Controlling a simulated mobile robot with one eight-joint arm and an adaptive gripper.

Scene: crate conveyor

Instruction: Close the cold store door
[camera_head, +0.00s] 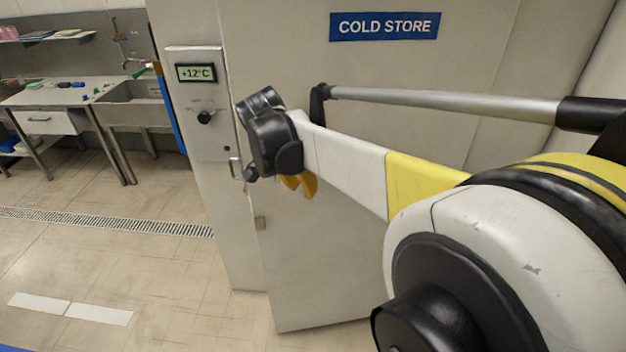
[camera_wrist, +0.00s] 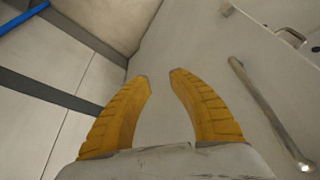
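The cold store door (camera_head: 350,255) is a pale panel under a blue COLD STORE sign (camera_head: 385,26). Its lower left corner stands out from the frame, so it looks slightly ajar. My gripper (camera_head: 300,187) is in front of the door near its left edge, yellow fingers pointing down in the head view. In the wrist view my gripper (camera_wrist: 160,74) has its fingers apart, with nothing between them and the pale surface beyond. A metal bar handle (camera_wrist: 265,110) shows to the right of the fingers. I cannot tell whether the fingers touch the door.
A control panel (camera_head: 200,100) reading +12°C is left of the door. A metal catch (camera_head: 236,168) sits below it on the frame. A sink (camera_head: 135,92) and table (camera_head: 60,92) stand at the far left. The tiled floor with a drain grate (camera_head: 110,222) is clear.

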